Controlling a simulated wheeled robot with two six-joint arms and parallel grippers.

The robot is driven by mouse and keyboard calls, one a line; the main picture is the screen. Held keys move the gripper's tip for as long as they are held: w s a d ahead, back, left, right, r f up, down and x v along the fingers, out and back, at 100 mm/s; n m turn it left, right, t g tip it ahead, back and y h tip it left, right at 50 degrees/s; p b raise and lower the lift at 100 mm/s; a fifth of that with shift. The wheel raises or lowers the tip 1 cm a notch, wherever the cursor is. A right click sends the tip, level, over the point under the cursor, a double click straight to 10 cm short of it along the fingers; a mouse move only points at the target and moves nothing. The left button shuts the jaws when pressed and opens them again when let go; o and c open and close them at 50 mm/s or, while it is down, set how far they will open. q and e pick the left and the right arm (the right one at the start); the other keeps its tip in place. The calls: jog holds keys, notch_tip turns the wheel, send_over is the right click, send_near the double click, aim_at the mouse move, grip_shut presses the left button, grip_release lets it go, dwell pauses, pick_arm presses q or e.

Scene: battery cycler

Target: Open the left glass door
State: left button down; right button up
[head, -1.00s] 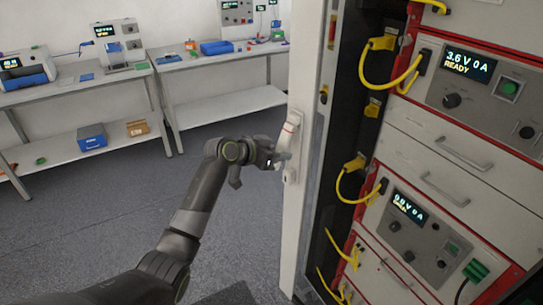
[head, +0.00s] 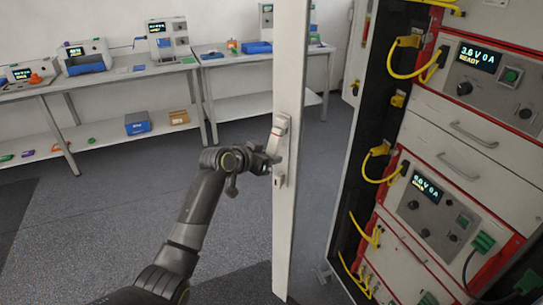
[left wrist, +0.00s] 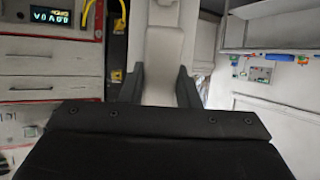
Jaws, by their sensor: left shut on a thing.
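The left glass door (head: 287,225) stands partly open in the head view, seen nearly edge-on, with its pale frame away from the cabinet. Its light handle (head: 280,128) is on the frame. My left gripper (head: 270,160) is at the handle and shut on it. In the left wrist view the handle (left wrist: 163,65) runs between the two dark fingers of my left gripper (left wrist: 160,85). The fingers hide part of the handle's sides. My right gripper is not in view.
The cabinet (head: 465,115) on the right holds cycler units with yellow cables (head: 385,165) at its open front. Workbenches (head: 115,80) with instruments line the back wall. The grey floor (head: 110,185) left of the door is clear.

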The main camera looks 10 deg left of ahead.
pick_arm(q)
jog(key=shift+w+d+r, duration=0.15)
jog(key=shift+w, duration=0.2)
jog(key=c, duration=1.3)
grip_release()
jog(key=shift+o, duration=1)
jog(key=shift+s, duration=0.25)
jog(key=shift+b+v, duration=1.85)
jog(key=shift+v, duration=6.9)
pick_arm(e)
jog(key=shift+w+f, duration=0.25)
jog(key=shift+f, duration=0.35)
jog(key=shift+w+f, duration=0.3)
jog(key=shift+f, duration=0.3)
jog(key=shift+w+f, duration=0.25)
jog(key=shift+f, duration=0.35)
